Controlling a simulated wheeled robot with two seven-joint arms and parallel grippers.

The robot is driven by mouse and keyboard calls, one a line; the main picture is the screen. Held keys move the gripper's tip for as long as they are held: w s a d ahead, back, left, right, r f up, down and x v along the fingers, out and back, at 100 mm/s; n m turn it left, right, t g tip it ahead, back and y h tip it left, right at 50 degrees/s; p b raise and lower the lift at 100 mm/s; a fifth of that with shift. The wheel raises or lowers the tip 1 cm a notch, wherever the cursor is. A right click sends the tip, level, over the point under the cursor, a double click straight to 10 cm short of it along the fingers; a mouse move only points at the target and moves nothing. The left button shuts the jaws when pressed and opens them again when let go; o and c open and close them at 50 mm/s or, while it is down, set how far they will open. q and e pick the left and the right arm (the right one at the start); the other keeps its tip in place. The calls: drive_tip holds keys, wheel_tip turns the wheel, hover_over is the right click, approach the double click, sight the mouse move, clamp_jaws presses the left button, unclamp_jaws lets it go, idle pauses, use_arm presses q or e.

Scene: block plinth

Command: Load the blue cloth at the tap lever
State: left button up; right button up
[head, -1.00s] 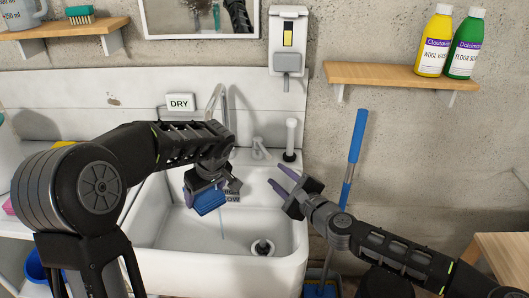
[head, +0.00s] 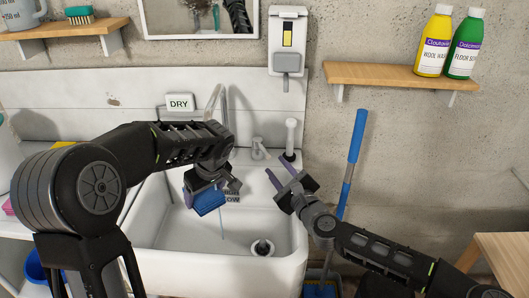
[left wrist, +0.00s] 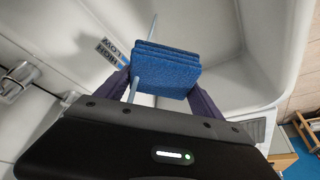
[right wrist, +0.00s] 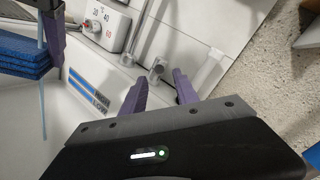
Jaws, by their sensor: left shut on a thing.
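The blue cloth (head: 209,203) is folded in layers and hangs over the sink; it also shows in the left wrist view (left wrist: 167,70) and at the left edge of the right wrist view (right wrist: 20,55). My left gripper (left wrist: 163,88) is shut on it, one finger at each side. A thin pale-blue stream (head: 222,228) runs down beside the cloth. The tap lever (head: 259,148) stands at the sink's back rim; it also shows in the right wrist view (right wrist: 156,70). My right gripper (head: 276,171) is open and empty, its fingertips just short of the lever.
The white sink (head: 190,238) has a drain fitting (head: 262,247) and a HIGH/LOW mark (right wrist: 90,90) on its back wall. A white upright post (head: 290,138) stands right of the lever. A blue-handled tool (head: 356,140) leans at the sink's right. A DRY sign (head: 179,103) stands behind.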

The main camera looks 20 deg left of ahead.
sight(259, 145)
drive_tip(key=x, duration=0.9)
drive_tip(key=shift+w+a, duration=0.1)
drive_tip(key=shift+c, duration=0.6)
clamp_jaws()
idle(0.7)
